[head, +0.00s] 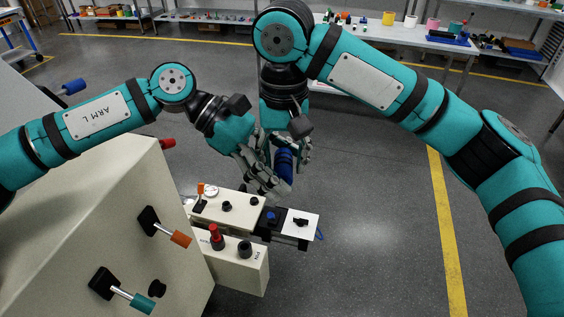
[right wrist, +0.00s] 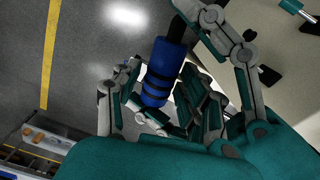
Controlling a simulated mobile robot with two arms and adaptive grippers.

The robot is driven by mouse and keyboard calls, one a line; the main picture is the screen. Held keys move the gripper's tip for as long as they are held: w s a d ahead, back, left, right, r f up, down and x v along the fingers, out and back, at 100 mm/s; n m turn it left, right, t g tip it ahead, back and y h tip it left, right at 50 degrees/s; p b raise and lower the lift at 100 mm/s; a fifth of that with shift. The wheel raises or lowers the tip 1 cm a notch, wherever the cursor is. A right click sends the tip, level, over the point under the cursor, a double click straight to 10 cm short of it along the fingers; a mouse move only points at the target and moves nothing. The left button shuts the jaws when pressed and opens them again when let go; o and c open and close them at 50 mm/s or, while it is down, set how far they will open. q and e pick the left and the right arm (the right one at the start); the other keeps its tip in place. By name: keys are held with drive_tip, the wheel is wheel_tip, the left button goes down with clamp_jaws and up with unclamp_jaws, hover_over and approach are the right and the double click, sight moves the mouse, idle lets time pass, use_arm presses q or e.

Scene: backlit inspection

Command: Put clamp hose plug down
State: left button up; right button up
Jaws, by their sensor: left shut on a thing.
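The hose plug, a blue cylinder with dark bands (head: 284,160), is held in the air between my two hands, above the bench fixtures. In the right wrist view the plug (right wrist: 163,72) is tilted, with a dark end at the top. My left gripper (head: 268,180) is shut on it, its fingers partly covering it. My right gripper (head: 300,150) is beside the plug, pointing down. In the right wrist view its fingers (right wrist: 175,85) look spread around the plug, overlapping other grey fingers. Whether they touch it is hard to tell.
Below are a cream box with a red and a black knob (head: 238,262), a cream panel with a gauge (head: 228,210) and a black fixture with a white plate (head: 298,224). A large cream cabinet with levers (head: 120,230) stands left. The floor at right is clear.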

drive_tip(key=shift+o, duration=0.8)
